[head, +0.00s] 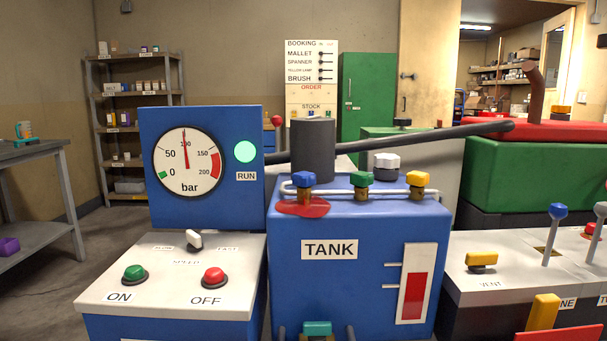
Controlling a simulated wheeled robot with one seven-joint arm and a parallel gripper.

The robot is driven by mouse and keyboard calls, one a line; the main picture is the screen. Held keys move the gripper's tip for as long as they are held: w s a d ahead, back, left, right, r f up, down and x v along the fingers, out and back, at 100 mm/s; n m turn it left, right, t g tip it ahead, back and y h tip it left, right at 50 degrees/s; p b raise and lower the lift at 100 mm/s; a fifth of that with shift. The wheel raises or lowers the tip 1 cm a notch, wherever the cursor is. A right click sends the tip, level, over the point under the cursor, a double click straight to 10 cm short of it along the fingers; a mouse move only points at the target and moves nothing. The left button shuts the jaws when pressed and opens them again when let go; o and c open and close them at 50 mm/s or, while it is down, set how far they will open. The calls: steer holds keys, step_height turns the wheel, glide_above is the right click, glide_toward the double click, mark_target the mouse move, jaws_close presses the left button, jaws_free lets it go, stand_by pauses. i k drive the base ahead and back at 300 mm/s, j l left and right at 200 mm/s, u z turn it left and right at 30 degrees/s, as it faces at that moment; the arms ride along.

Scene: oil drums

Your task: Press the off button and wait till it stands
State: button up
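The red OFF button (213,276) sits on the sloped white top of a blue control console (172,297), at the front left in the head view. The green ON button (134,273) is to its left. A white speed switch (195,240) stands behind them, between two labels. The pressure gauge (188,161) on the blue panel has its needle near 100 bar. The round RUN lamp (245,152) beside it is lit pale green. My gripper does not show in this view.
A blue tank (345,275) with blue, green and yellow valves stands right of the console. Levers and a yellow vent handle (481,260) are at the right. A grey table (35,160) stands left; floor between is bare.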

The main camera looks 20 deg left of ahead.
mark_target(212, 276)
steer(key=u, duration=1.75)
